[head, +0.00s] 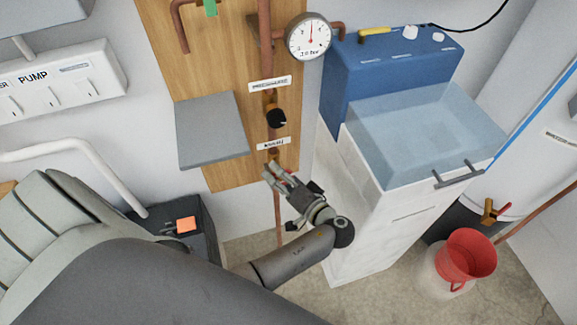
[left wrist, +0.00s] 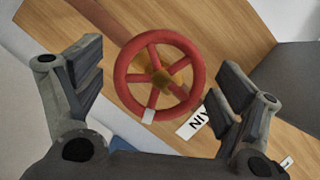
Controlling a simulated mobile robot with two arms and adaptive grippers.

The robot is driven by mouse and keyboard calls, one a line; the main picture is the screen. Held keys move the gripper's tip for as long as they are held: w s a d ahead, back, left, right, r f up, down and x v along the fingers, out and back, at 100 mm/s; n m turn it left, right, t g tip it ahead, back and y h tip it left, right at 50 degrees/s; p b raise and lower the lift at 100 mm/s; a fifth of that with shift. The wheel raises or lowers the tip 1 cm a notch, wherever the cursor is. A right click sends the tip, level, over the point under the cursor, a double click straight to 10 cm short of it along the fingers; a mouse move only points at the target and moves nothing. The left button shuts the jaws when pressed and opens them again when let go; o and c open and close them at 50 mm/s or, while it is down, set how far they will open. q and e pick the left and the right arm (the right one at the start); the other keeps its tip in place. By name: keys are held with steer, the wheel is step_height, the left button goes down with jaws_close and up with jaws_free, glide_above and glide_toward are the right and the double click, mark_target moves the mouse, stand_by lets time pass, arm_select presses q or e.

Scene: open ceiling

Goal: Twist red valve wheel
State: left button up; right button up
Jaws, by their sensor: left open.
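The red valve wheel (left wrist: 153,97) shows whole in the left wrist view, with several spokes, a brass hub and a white mark on its rim. It faces the camera in front of the wooden panel. My left gripper (head: 275,172) is open, with its fingers on either side of the wheel in the left wrist view and a visible gap on each side. Nothing is held. In the head view the gripper reaches the lower pipe below the label and mostly hides the wheel; only bits of red show. My right gripper is not in view.
A black-handled valve (head: 277,118) and a pressure gauge (head: 308,37) sit higher on the panel. A grey plate (head: 212,130) stands out to the left. A white cabinet with a clear tank (head: 425,130) stands close right.

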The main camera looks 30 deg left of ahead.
arm_select(q)
steer(key=n+h, duration=0.1)
steer(key=n, duration=0.1)
steer(key=shift+a+n+t, duration=0.1)
steer(key=shift+n+t, duration=0.3)
steer(key=shift+s+n+t+h, duration=0.1)
steer(key=shift+n+t+h, duration=0.2)
steer(key=shift+n+h, duration=0.45)
steer(key=n+t+h, duration=0.1)
steer(key=n, duration=0.2)
steer(key=shift+n+t+h+b, duration=0.35)
steer(key=shift+t+b, duration=0.05)
steer(key=shift+r+n, duration=0.25)
steer(key=shift+n, duration=0.15)
steer(key=shift+n+t+h+p, duration=0.3)
steer(key=shift+t+h+p, duration=0.05)
steer(key=shift+t+h, duration=0.05)
steer(key=b+v, duration=0.1)
steer(key=v, duration=0.9)
steer(key=shift+s, duration=0.15)
steer(key=shift+f, duration=0.2)
